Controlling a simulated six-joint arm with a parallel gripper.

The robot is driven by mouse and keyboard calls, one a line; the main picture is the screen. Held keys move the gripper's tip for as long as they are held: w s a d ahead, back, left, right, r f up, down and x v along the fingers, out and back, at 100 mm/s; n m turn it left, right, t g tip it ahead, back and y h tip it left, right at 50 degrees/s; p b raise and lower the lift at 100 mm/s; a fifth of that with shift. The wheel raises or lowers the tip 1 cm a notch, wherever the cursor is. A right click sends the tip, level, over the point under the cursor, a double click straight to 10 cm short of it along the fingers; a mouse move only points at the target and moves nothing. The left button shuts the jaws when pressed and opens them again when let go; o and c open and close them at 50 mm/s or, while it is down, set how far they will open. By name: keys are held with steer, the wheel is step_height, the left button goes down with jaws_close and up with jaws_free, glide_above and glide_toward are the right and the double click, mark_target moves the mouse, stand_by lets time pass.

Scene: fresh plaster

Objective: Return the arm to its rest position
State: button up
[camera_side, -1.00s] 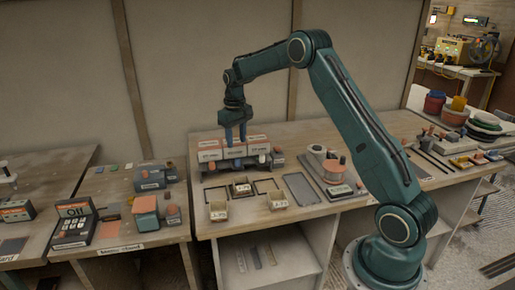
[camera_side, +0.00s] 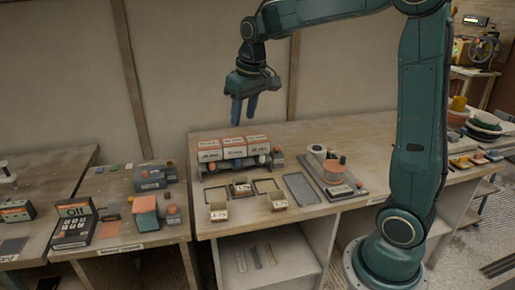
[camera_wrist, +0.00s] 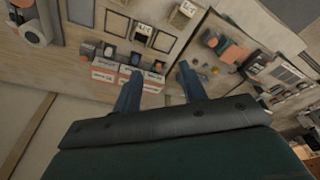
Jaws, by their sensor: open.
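My gripper (camera_side: 243,108) hangs in the air in the side view, in front of the plaster wall and above the back of the workbench. Its two blue fingers point down, apart, with nothing between them. In the wrist view my gripper (camera_wrist: 158,90) shows the same two spread fingers, empty. Below it on the bench (camera_side: 330,133) stands a rack with a row of white and orange labelled boxes (camera_side: 234,148); the fingers are clear above them. The boxes also show in the wrist view (camera_wrist: 128,78), beyond the fingertips.
Small open boxes (camera_side: 219,211) and dark frames lie at the bench front. A tray with cylinders (camera_side: 333,172) is to the right. A left bench holds a keypad device (camera_side: 75,223) and other items. Air around the gripper is free.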

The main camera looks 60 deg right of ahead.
steer(key=s+a+t, duration=0.1)
steer(key=s+a, duration=0.3)
steer(key=s, duration=0.7)
steer(key=s+a+n+t, duration=0.1)
steer(key=s+a, duration=0.4)
steer(key=s, duration=0.6)
steer(key=shift+s+a+n+t+y, duration=0.2)
steer(key=shift+n+t+y, duration=0.1)
steer(key=shift+t, duration=0.3)
